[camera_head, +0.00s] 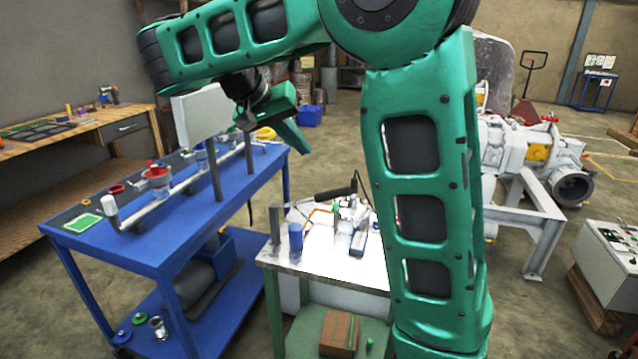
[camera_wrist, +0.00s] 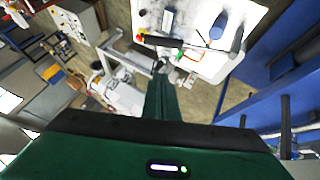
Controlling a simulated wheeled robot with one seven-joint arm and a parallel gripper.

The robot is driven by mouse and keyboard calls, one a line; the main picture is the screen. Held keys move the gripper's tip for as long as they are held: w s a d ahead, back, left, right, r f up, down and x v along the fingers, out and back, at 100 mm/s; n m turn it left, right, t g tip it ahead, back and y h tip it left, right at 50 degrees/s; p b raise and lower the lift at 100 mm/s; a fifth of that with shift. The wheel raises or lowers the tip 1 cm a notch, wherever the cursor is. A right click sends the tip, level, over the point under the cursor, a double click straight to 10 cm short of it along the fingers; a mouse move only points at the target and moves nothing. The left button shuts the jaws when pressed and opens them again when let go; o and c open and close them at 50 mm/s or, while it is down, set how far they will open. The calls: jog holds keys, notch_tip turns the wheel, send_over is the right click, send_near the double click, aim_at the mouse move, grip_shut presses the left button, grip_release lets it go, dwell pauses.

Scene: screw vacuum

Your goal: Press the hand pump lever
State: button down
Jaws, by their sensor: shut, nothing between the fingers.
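A black-handled lever (camera_head: 335,193), which looks like the hand pump lever, sticks out over the white-topped table (camera_head: 330,262) in the head view. A black bar (camera_wrist: 162,41), probably the same handle, shows near the top of the wrist view. My gripper (camera_head: 303,149) hangs above and to the left of the lever in the head view, apart from it. Its green fingers are together and empty. In the wrist view the fingertips (camera_wrist: 161,70) point toward the bar. The lever's base is hard to make out among the small parts.
A blue cylinder (camera_head: 295,241) and a grey cylinder (camera_head: 275,222) stand at the white table's left edge. A blue workbench (camera_head: 165,240) with pipework and a pale panel (camera_head: 200,115) is on the left. A grey machine (camera_head: 535,165) stands at the right.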

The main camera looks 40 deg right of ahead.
send_over(324, 196)
jog(key=w, duration=0.1)
jog(key=f, duration=0.6)
jog(key=shift+w+a+f, duration=0.15)
jog(key=shift+a+f, duration=0.05)
jog(key=shift+f, duration=0.2)
jog(key=f, duration=0.1)
jog(key=s+f, duration=0.1)
jog(key=f, duration=0.1)
jog(key=shift+s+d, duration=0.1)
jog(key=shift+d, duration=0.1)
jog(key=shift+s+f, duration=0.2)
jog(key=shift+f, duration=0.25)
